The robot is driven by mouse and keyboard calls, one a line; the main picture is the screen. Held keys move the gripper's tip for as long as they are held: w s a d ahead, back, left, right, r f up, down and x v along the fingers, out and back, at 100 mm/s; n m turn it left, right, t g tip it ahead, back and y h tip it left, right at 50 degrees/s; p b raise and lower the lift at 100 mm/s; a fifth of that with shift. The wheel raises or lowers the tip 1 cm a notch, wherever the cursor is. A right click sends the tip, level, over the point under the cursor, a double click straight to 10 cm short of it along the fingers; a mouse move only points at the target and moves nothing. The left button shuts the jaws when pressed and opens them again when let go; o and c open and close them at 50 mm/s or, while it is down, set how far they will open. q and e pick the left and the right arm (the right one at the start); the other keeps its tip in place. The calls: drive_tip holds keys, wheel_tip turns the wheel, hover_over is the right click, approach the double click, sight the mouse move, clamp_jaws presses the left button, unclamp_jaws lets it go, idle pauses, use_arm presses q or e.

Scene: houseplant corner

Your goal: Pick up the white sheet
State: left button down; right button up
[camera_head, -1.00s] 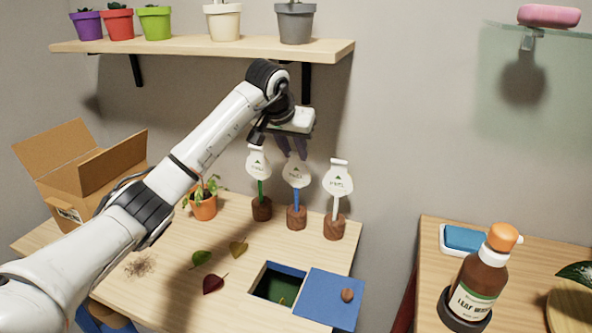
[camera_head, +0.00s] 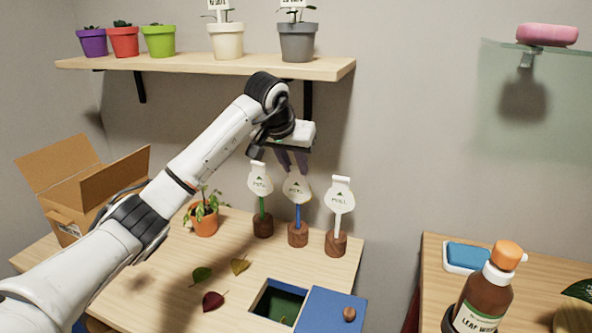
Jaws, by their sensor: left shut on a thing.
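Three white tag-shaped sheets stand in a row on the table, each on a stem in a round wooden base. The left sheet (camera_head: 260,180) has a green stem, the middle sheet (camera_head: 297,190) a blue stem, and the right sheet (camera_head: 340,197) a white stem. My left gripper (camera_head: 294,167) points down from above and is shut on the top of the middle sheet. Its fingers hide that sheet's top tab. The middle sheet is upright above its wooden base (camera_head: 298,234), still in line with its stem. My right gripper is not in view.
A shelf (camera_head: 200,66) with several pots hangs above my left arm. A potted plant (camera_head: 203,222), an open cardboard box (camera_head: 90,192) and a blue box (camera_head: 334,309) with a dark opening are on the table. A brown bottle (camera_head: 484,297) stands at right.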

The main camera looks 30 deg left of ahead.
use_arm(q)
drive_tip(key=s+d+r+b, duration=0.1)
drive_tip(key=s+d+r, duration=0.2)
drive_tip(key=s+r, duration=0.4)
drive_tip(key=s, duration=0.5)
drive_tip(key=shift+s+b, duration=0.35)
drive_tip(key=shift+s+d, duration=0.1)
wheel_tip(320, 180, up, 10)
drive_tip(key=s+p, duration=0.1)
drive_tip(key=p, duration=0.5)
drive_tip(key=shift+s+d, duration=0.25)
drive_tip(key=shift+d, duration=0.2)
idle(0.5)
drive_tip(key=shift+f, duration=0.1)
